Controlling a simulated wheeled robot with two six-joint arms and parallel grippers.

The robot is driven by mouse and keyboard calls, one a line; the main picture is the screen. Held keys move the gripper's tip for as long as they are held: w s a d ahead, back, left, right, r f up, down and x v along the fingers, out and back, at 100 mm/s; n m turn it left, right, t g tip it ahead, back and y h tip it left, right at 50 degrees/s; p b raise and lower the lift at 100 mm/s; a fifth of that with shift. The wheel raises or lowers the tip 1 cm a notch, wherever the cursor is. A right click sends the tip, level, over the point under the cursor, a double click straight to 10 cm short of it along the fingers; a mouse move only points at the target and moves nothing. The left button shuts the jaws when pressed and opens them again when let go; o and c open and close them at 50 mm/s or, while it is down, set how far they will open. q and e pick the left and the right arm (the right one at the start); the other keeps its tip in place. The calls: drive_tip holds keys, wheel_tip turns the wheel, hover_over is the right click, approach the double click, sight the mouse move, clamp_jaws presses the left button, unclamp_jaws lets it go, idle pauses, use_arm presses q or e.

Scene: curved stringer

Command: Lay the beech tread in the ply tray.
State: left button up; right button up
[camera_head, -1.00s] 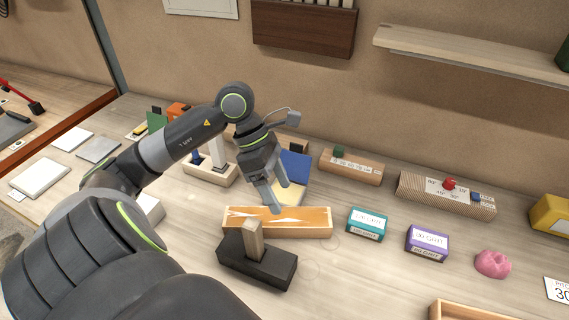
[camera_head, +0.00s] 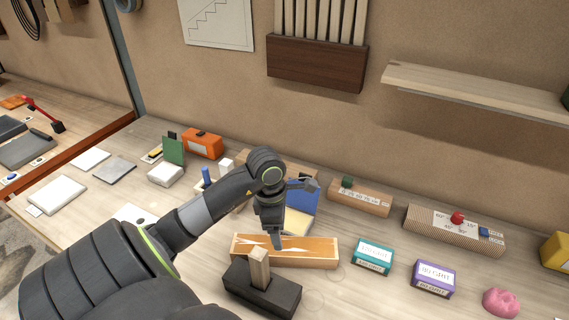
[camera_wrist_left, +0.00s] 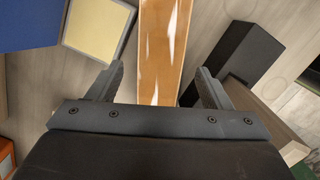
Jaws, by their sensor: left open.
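A long glossy orange-brown wooden piece (camera_head: 315,253) with white streaks lies on the bench; I cannot tell for sure that it is the beech tread. My left gripper (camera_head: 277,242) is over its middle, fingers pointing down. In the left wrist view the wooden piece (camera_wrist_left: 163,45) runs between the two spread, empty fingers (camera_wrist_left: 161,72). I cannot tell whether they touch it. In front stands a black block (camera_head: 275,292) with a pale upright wooden piece (camera_head: 259,267). I cannot make out the ply tray in the current views. My right gripper is out of view.
A teal box (camera_head: 372,257), a purple box (camera_head: 434,278) and a pink lump (camera_head: 501,302) stand to the right. A blue panel (camera_head: 302,196) is behind the gripper. A corrugated block (camera_head: 454,231) and a wooden block (camera_head: 359,197) are further back. White and grey slabs lie left.

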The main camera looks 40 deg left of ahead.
sight(284, 245)
use_arm(q)
drive_tip(key=f, duration=0.3)
drive_tip(key=shift+w+d+f+p, duration=0.15)
drive_tip(key=shift+d+f+p, duration=0.05)
drive_tip(key=shift+p, duration=0.1)
drive_tip(key=f+p, duration=0.1)
drive_tip(key=f, duration=0.1)
drive_tip(key=d+f+p, duration=0.1)
drive_tip(key=f, duration=0.1)
drive_tip(key=shift+w+f, duration=0.15)
drive_tip(key=shift+w, duration=0.05)
drive_tip(key=shift+f, duration=0.4)
drive_tip(key=shift+a, duration=0.1)
drive_tip(key=c, duration=1.2)
drive_tip(key=shift+w+r, duration=0.1)
drive_tip(key=shift+r, duration=0.05)
drive_tip(key=shift+c, duration=0.7)
